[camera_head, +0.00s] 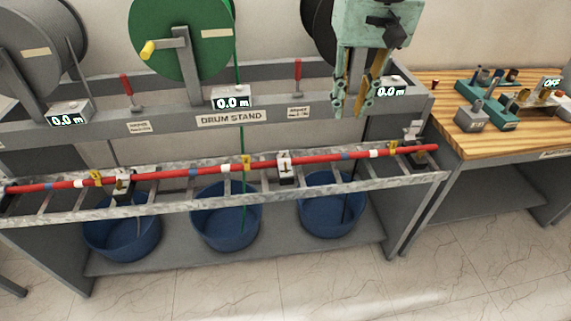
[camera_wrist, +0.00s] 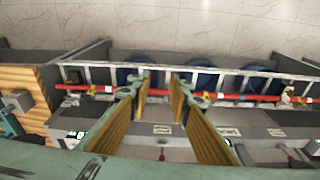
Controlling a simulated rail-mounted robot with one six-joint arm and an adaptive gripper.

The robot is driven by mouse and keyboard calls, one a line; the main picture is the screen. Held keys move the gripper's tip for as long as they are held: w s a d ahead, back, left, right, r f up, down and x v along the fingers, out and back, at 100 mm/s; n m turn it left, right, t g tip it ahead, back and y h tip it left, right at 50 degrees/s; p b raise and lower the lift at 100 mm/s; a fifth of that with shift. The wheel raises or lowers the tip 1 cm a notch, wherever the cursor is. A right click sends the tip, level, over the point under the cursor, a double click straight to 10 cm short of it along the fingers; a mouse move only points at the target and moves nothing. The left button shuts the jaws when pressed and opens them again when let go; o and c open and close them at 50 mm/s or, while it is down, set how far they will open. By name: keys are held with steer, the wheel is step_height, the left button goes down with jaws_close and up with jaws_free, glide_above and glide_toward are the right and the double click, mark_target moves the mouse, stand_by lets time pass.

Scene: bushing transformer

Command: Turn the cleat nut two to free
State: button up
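A red cable (camera_head: 215,171) runs along a galvanised ladder tray (camera_head: 80,212) and also shows in the wrist view (camera_wrist: 235,97). White-and-black cleats sit along it: one at the left (camera_head: 122,186), one at the middle (camera_head: 284,167), and a similar fitting at the right end (camera_head: 424,154). The middle one seems to be cleat two; its number is unreadable, and its nut is too small to make out. My gripper (camera_head: 352,108) is open and empty, pointing down above the tray, right of the middle cleat. In the wrist view its fingers (camera_wrist: 160,88) are apart, with the cable beyond them.
A grey drum stand (camera_head: 175,118) with a green drum (camera_head: 172,40) and length displays stands behind the tray. Blue bins (camera_head: 226,215) stand below it. A wooden bench (camera_head: 480,142) with tools is at the right. The floor in front is clear.

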steer(key=w+a+f, duration=0.7)
steer(key=w+f, duration=0.3)
steer(key=w, duration=0.1)
steer(key=n+g, duration=0.1)
steer(key=g, duration=0.1)
glide_above(286, 168)
steer(key=w, duration=0.2)
step_height(286, 168, down, 14)
steer(key=shift+s+r+p, duration=0.2)
steer(key=shift+p, duration=0.1)
steer(key=shift+f, duration=0.15)
steer(key=shift+f+b, duration=0.75)
steer(key=shift+f, duration=6.05)
steer(key=shift+c, duration=0.6)
jaws_close()
